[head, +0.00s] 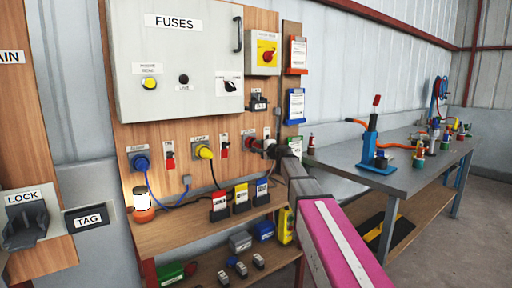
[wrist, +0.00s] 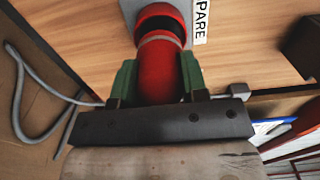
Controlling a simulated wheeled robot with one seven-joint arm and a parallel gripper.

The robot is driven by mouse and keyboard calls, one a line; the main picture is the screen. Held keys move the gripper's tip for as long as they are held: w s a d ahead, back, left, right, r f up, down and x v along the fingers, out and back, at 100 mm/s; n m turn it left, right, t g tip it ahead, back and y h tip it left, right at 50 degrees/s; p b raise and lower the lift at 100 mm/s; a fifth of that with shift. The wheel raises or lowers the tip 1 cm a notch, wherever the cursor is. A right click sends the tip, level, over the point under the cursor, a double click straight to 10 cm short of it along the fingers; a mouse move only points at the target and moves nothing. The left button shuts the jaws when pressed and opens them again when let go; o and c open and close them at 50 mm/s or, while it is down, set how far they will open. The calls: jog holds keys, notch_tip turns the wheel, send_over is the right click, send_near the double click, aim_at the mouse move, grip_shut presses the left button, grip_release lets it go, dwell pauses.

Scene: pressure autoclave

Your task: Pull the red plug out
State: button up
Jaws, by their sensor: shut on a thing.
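The red plug (wrist: 160,75) fills the middle of the wrist view, between the two green fingers of my gripper (wrist: 158,66). The fingers are shut on its body from both sides. Beyond the plug's pale collar is a red socket (wrist: 160,12) on a grey plate, with a dark opening facing the plug. I cannot tell how deep the plug sits in it. A partly cut label reading "PARE" (wrist: 201,20) is beside the socket. In the head view my gripper (head: 268,148) reaches the board at the right end of the socket row, and it mostly hides the plug.
A blue plug (head: 141,162) and a yellow plug (head: 205,152) with cables sit left on the board. Below, a shelf (head: 180,236) holds a lamp (head: 142,203) and several labelled boxes. A grey workbench (head: 415,172) stands right. A grey cable (wrist: 17,95) hangs at the wrist view's left.

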jog(key=shift+v, duration=1.85)
